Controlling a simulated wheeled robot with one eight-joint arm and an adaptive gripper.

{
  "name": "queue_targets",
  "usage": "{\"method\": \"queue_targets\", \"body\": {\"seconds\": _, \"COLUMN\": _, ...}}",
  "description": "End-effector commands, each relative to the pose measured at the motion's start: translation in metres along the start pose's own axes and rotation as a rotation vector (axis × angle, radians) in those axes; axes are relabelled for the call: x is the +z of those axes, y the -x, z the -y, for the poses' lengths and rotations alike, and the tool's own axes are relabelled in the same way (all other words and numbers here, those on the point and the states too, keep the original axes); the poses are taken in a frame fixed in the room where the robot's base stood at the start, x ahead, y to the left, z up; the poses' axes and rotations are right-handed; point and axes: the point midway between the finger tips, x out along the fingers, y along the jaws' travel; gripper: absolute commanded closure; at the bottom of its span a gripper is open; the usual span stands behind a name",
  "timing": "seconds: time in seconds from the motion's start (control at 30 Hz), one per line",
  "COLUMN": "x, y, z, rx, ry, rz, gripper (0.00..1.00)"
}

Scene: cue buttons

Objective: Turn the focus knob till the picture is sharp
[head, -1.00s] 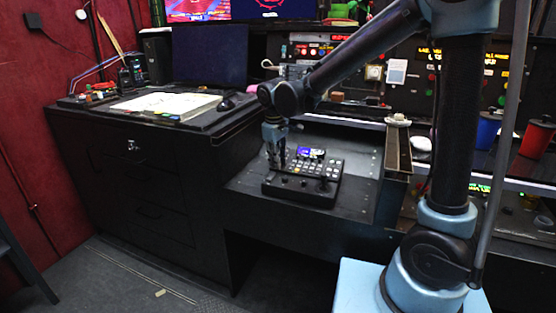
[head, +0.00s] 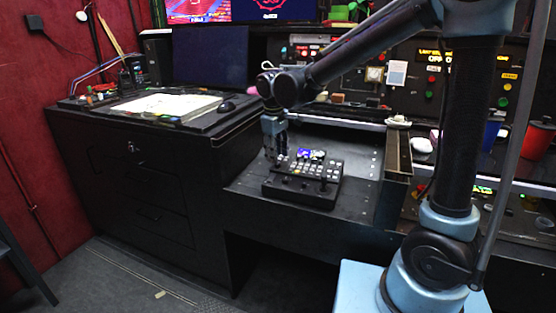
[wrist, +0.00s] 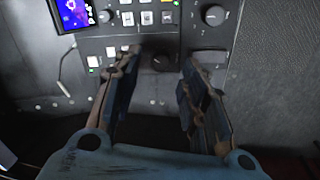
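A dark control box (head: 318,196) with knobs, pale buttons and a small screen (head: 303,153) sits on the black desk. The screen also shows at the top left of the wrist view (wrist: 73,13), with a blue and pink picture; I cannot tell how sharp it is. My gripper (head: 277,160) is over the left side of the box. No label shows which knob is focus.
Two other knobs show in the wrist view, one beside the screen (wrist: 105,16) and one at the right (wrist: 214,15). A raised dark ledge (head: 393,178) stands right of the box. A mouse (head: 226,106) and papers (head: 166,105) lie on the left cabinet.

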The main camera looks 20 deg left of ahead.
Motion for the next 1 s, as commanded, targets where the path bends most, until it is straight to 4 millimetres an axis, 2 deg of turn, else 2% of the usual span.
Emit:
{"method": "queue_targets", "body": {"seconds": 0.3, "x": -0.001, "y": 0.056, "z": 0.000, "rx": 0.000, "ry": 0.002, "rz": 0.000, "gripper": 0.60}}
{"method": "queue_targets", "body": {"seconds": 0.5, "x": -0.001, "y": 0.079, "z": 0.000, "rx": 0.000, "ry": 0.001, "rz": -0.001, "gripper": 0.60}}
{"method": "queue_targets", "body": {"seconds": 0.67, "x": -0.001, "y": 0.086, "z": 0.000, "rx": 0.000, "ry": 0.000, "rz": -0.001, "gripper": 0.60}}
{"method": "queue_targets", "body": {"seconds": 0.93, "x": -0.001, "y": 0.087, "z": -0.001, "rx": 0.000, "ry": 0.000, "rz": -0.001, "gripper": 0.60}}
{"method": "queue_targets", "body": {"seconds": 1.0, "x": -0.001, "y": 0.089, "z": -0.001, "rx": 0.000, "ry": -0.004, "rz": 0.001, "gripper": 0.72}}
